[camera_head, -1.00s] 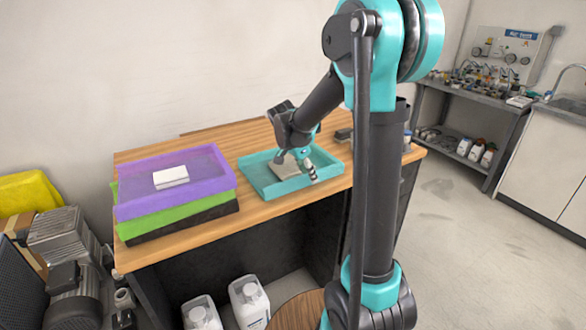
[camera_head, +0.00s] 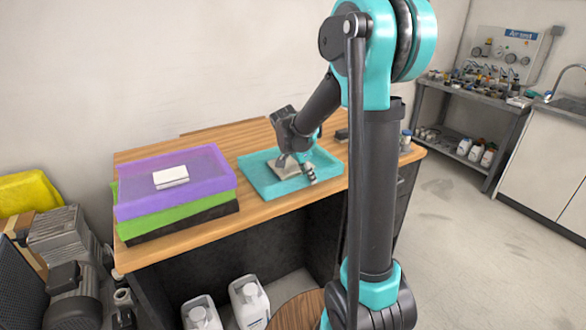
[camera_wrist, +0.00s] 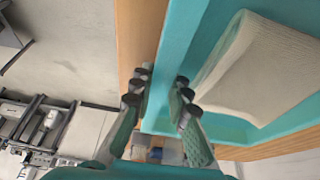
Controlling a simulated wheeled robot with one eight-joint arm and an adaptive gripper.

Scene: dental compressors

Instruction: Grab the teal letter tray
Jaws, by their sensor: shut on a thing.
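The teal letter tray (camera_head: 256,178) lies on the wooden desk, right of the stacked trays. It also fills much of the wrist view (camera_wrist: 188,40). A beige, cloth-like item (camera_wrist: 262,72) lies inside it; it also shows in the head view (camera_head: 284,169). My gripper (camera_head: 309,173) is at the tray's front edge, pointing down. In the wrist view my gripper (camera_wrist: 161,92) has one finger on each side of the tray's wall and is shut on it. The tray looks flat on the desk; any small gap beneath cannot be seen.
A purple tray (camera_head: 205,172) with a white block (camera_head: 171,177) sits on a green tray (camera_head: 180,218) and a black one (camera_head: 185,226). Small dark items (camera_head: 343,134) lie at the desk's right. White jugs (camera_head: 249,302) stand below.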

